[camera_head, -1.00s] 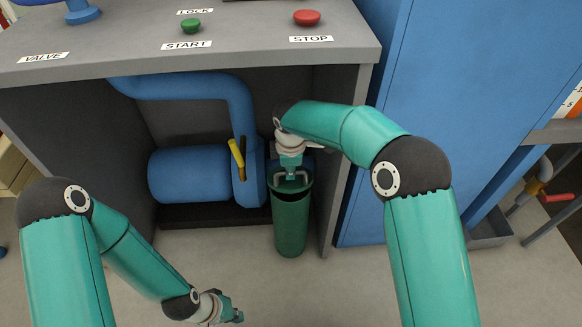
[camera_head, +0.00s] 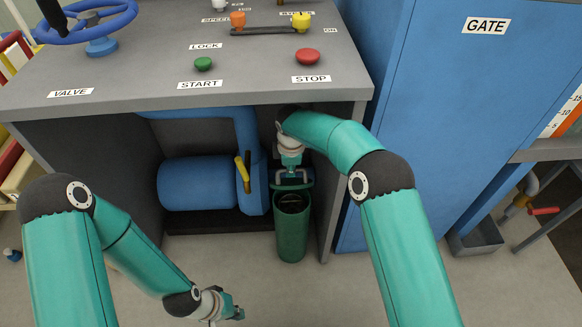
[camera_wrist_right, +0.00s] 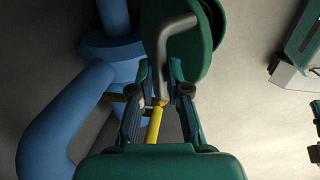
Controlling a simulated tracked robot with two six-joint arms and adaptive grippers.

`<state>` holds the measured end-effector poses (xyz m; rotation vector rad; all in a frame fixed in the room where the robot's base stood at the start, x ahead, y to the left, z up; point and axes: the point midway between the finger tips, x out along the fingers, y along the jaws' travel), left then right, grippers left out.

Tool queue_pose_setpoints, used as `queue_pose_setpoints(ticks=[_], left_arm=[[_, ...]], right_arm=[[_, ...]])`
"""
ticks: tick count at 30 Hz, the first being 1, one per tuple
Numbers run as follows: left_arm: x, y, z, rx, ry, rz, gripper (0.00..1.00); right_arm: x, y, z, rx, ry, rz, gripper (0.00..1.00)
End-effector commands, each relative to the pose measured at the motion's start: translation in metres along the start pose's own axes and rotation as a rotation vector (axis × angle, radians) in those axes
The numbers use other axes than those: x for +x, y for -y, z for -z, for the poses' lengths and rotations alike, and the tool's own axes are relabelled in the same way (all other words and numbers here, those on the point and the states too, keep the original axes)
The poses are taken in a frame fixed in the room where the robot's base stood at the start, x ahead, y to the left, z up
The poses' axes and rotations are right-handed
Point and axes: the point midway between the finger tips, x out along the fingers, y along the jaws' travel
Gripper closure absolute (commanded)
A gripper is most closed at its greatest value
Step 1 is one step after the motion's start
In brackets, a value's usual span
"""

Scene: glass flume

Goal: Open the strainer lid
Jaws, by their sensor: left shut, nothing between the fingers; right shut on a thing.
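The strainer (camera_head: 292,235) is a dark green upright cylinder under the desk, at the right end of the blue piping. Its dark mouth shows from above. The strainer lid (camera_head: 290,186), a green disc with a bent grey handle, stands tilted up at the back of the mouth. My right gripper (camera_head: 291,165) is shut on the lid handle. In the right wrist view, the lid (camera_wrist_right: 208,40) and its grey handle (camera_wrist_right: 172,32) are between and beyond the fingers (camera_wrist_right: 160,90). My left gripper (camera_head: 238,313) is shut and empty, low over the floor.
A blue pump (camera_head: 195,184) and a yellow-handled lever (camera_head: 243,172) are left of the strainer. The desk (camera_head: 130,107) overhangs above, with a green start button (camera_head: 203,64) and a red stop button (camera_head: 308,56). A blue gate cabinet (camera_head: 450,100) stands right. The front floor is clear.

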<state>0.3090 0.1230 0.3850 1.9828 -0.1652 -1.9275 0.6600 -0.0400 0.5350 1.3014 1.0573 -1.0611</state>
Motion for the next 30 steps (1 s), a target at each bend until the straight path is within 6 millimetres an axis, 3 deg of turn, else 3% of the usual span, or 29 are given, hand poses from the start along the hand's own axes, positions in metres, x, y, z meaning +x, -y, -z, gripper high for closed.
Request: queue_pose_setpoints(ticks=[2,3,7,20,30], left_arm=[[0.001,0.0,0.0,0.0,0.0,0.0,1.0],[0.001,0.0,0.0,0.0,0.0,0.0,1.0],[0.001,0.0,0.0,0.0,0.0,0.0,1.0],[0.007,0.003,0.0,0.0,0.0,0.0,1.0],[0.053,0.019,0.0,0.0,0.0,0.0,1.0]], right_arm=[[0.006,0.003,0.0,-0.004,0.001,0.006,1.0],[0.006,0.003,0.0,-0.004,0.001,0.007,0.78],[0.005,0.003,0.0,-0.003,0.001,0.006,0.59],[0.004,0.005,0.0,0.0,0.001,0.003,0.59],[0.018,0.032,-0.001,-0.001,0.001,0.003,0.59]])
